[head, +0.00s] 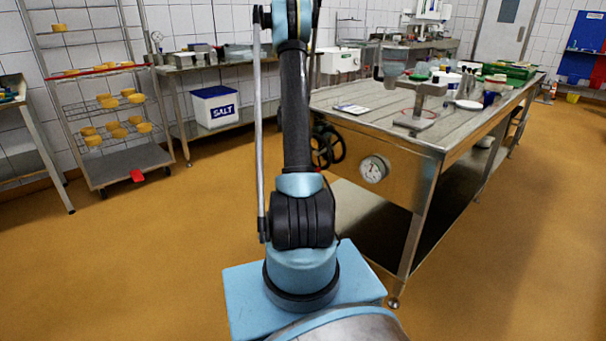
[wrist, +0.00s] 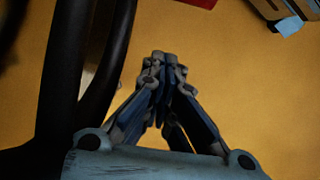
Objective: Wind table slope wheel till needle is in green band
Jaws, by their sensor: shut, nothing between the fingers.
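The black slope wheel (head: 328,147) is on the near end of the steel table (head: 400,150), partly hidden behind my arm in the head view. To its right is a round white dial (head: 373,169); its needle and any green band are too small to read. In the wrist view my gripper (wrist: 164,60) is shut and empty, its fingertips together over the floor. Thick dark curved bars, seemingly the wheel's rim (wrist: 108,70), pass close on the left of the fingers. I cannot tell whether they touch. My gripper is out of the head view.
The table top carries a press-like stand (head: 420,105), a jug (head: 390,65) and green crates (head: 508,70). A rack with cheeses (head: 110,125) and a salt box (head: 215,107) stand at the back left.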

